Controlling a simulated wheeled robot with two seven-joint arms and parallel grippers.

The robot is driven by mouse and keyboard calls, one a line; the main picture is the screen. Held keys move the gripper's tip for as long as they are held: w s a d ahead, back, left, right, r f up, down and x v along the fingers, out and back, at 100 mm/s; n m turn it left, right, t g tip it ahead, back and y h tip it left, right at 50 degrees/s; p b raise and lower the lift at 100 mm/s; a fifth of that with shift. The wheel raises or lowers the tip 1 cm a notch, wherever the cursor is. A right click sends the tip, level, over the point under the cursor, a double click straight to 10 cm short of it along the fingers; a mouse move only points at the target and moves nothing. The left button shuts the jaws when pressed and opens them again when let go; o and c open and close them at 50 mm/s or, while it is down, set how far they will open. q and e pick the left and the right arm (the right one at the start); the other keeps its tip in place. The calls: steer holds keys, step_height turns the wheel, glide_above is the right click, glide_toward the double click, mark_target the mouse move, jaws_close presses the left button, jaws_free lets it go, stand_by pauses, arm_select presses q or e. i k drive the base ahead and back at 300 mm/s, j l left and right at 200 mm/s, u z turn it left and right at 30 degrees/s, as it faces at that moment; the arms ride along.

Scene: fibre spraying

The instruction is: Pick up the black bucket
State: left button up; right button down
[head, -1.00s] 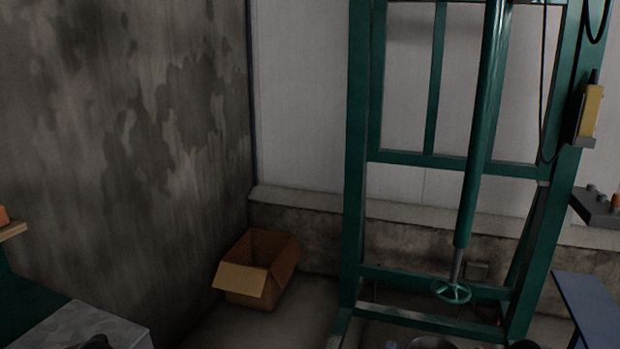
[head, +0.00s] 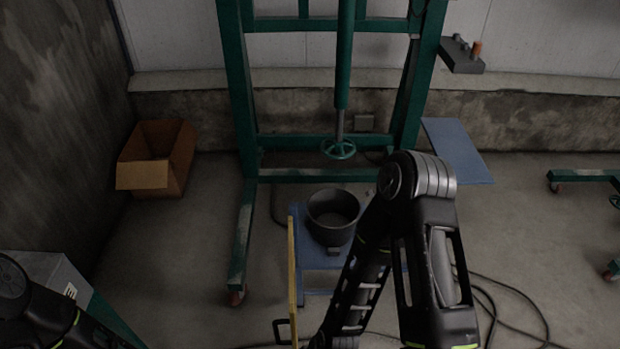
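The black bucket (head: 333,212) stands upright on a low blue platform (head: 300,221) in front of the green frame. Its open mouth faces up, and it looks empty. My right arm reaches in at the lower middle, just right of the bucket, and hides part of the platform. My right gripper is not visible. Part of my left arm shows at the bottom left corner, well away from the bucket, and its gripper is not visible.
A yellow upright edge (head: 292,265) borders the platform on the left. An open cardboard box (head: 157,160) sits by the left wall. Black cables (head: 510,312) lie on the floor at right.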

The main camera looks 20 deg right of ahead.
mark_target(333, 213)
steer(key=l, duration=0.45)
steer(key=i+l+z, duration=0.15)
steer(key=l, duration=0.7)
steer(key=i+l+z, duration=0.15)
steer(key=l, duration=0.3)
steer(key=i+l, duration=0.1)
steer(key=l, duration=0.35)
steer(key=i+l+z, duration=0.15)
steer(key=l, duration=0.25)
steer(key=i+l, duration=0.25)
steer(key=i, duration=0.3)
